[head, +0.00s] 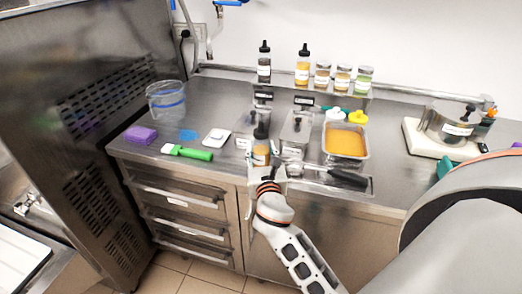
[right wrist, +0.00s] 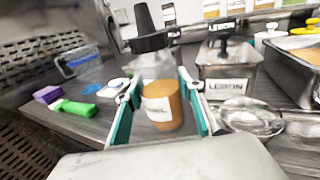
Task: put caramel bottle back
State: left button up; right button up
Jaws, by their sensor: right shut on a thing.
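The caramel bottle, amber with a white label and black nozzle cap, shows in the right wrist view (right wrist: 160,105) and the head view (head: 261,153). My right gripper (right wrist: 160,112) is shut on it, with its teal-padded fingers on either side of the body. It holds the bottle upright by the counter's front part, beside the metal tubs; I cannot tell whether its base touches anything. A raised back shelf carries a dark bottle (head: 264,65), an amber bottle (head: 303,67) and small jars (head: 342,78), with bare shelf between the two bottles. My left gripper is not in view.
A lidded tub labelled LEMON (right wrist: 228,82) stands right of the held bottle. A tray of orange-yellow filling (head: 346,143), a scoop (head: 345,178) and a scale (head: 421,139) lie rightward. A clear bucket (head: 166,101), purple block (head: 140,135) and green-handled tool (head: 187,152) are left.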

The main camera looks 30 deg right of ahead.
jog(key=o, duration=1.1)
jog(key=shift+f, duration=0.15)
jog(key=shift+s, duration=0.15)
jog(key=b+v, duration=0.1)
jog(key=v, duration=1.1)
jog(key=s+a+f+m+g+y, duration=0.1)
jog(key=s+a+f+m+y, duration=0.2)
jog(key=f+m, duration=0.5)
jog(key=s+a+f+m+g+y, duration=0.2)
jog(key=s+a+f+m+y, duration=0.2)
jog(key=f+m, duration=0.5)
jog(key=s+a+f+m+g+y, duration=0.2)
jog(key=s+a+f+m+y, duration=0.2)
jog(key=f+m, duration=0.5)
jog(key=shift+s+a+f, duration=0.15)
jog(key=shift+s+f, duration=0.5)
jog(key=shift+f, duration=0.1)
jog(key=shift+s+a+f, duration=0.1)
jog(key=shift+s+f, duration=0.55)
jog(key=shift+f, duration=0.05)
